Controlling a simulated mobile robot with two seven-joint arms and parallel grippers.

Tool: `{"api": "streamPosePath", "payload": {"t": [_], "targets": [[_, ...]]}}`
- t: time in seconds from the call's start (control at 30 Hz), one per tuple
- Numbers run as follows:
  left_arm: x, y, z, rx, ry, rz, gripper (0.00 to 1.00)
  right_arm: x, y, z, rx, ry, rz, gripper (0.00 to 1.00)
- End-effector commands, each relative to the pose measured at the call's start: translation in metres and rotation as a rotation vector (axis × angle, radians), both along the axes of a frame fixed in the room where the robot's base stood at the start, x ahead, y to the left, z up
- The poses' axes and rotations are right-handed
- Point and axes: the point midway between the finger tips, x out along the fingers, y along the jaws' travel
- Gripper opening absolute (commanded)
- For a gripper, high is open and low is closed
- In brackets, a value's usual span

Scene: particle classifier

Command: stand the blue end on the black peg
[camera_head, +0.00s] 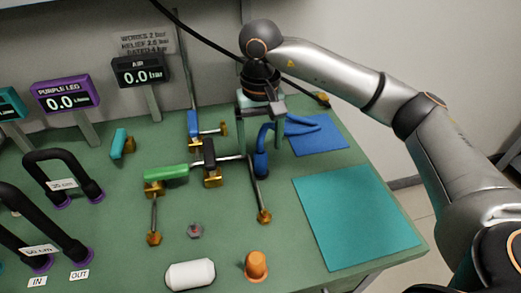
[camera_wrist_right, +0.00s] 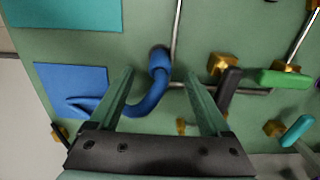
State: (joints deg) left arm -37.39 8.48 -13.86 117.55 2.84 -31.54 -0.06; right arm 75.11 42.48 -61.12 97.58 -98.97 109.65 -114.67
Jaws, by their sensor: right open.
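My right gripper (camera_head: 262,130) points down over the bench, open, with its green fingers apart. A bent blue hose (camera_head: 268,134) runs from the blue mat to its blue end (camera_head: 261,164), which points downward. In the right wrist view the hose (camera_wrist_right: 158,82) passes between the open fingers (camera_wrist_right: 160,76), nearer the left finger, and the blue end (camera_wrist_right: 159,55) lies just beyond the fingertips. The jaws are not closed on it. My left gripper is out of view.
A blue mat (camera_head: 322,140) and a teal mat (camera_head: 355,215) lie to the right. Metal pipes, a green handle (camera_head: 166,173), a white cylinder (camera_head: 190,274) and an orange plug (camera_head: 256,265) are nearby. Gauges and black hoses fill the left side.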

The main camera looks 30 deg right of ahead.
Motion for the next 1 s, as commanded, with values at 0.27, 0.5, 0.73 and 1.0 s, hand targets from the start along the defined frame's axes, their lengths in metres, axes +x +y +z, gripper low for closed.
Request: {"api": "streamPosePath", "payload": {"t": [0.27, 0.5, 0.73, 1.0], "targets": [[0.001, -0.001, 0.008, -0.003, 0.0, 0.0, 0.5, 0.0, 0.0, 0.064, 0.0, -0.002, 0.001, 0.81], [0.002, -0.003, 0.014, -0.006, 0.001, 0.0, 0.5, 0.0, 0.0, 0.087, -0.001, 0.0, 0.0, 0.81], [0.002, -0.004, 0.011, -0.007, 0.004, 0.0, 0.5, 0.0, 0.0, 0.088, 0.001, 0.002, 0.0, 0.81], [0.001, -0.004, 0.01, -0.006, 0.005, -0.001, 0.5, 0.0, 0.0, 0.088, 0.0, 0.001, 0.0, 0.81]]}}
